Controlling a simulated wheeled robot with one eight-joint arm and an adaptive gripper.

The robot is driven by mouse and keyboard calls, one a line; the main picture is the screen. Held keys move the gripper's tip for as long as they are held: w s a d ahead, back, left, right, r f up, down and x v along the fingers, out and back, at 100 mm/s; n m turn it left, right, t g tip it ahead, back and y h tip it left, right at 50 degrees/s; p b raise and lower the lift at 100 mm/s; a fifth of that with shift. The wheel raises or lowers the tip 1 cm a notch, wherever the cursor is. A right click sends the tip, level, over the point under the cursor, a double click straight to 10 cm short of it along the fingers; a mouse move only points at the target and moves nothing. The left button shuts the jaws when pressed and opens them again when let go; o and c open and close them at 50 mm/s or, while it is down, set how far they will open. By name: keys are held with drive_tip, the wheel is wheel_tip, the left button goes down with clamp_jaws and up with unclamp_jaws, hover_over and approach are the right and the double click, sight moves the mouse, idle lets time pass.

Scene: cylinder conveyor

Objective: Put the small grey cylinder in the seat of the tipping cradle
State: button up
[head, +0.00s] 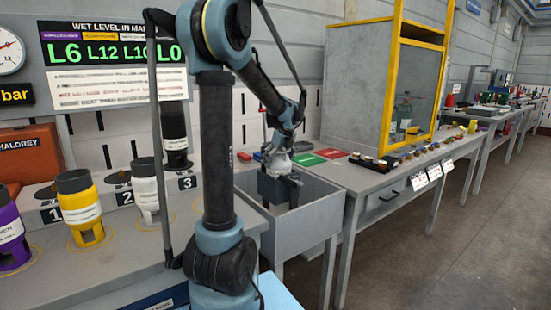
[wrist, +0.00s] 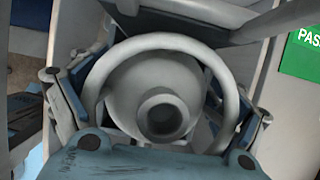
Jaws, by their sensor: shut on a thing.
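The small grey cylinder (wrist: 142,85) fills the middle of the wrist view, its round shoulder and open-looking neck facing the camera inside a pale guard ring (wrist: 105,62). My gripper (wrist: 160,105) is shut on it, with blue-grey finger parts at both sides. In the head view my gripper (head: 280,188) points down at the open-topped grey bin beside the bench.
The grey bin (head: 318,187) has raised walls close around my gripper. Purple (head: 12,235), yellow (head: 80,205), white (head: 147,190) and black (head: 174,130) cylinders stand on the left bench. A green pad (head: 308,160) and a yellow-framed cabinet (head: 388,90) are to the right.

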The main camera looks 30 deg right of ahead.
drive_tip(key=shift+f, duration=1.1)
drive_tip(key=o, duration=1.8)
drive_tip(key=shift+f, duration=0.1)
drive_tip(key=shift+o, duration=0.2)
drive_tip(key=v, duration=1.2)
drive_tip(key=shift+a, duration=0.1)
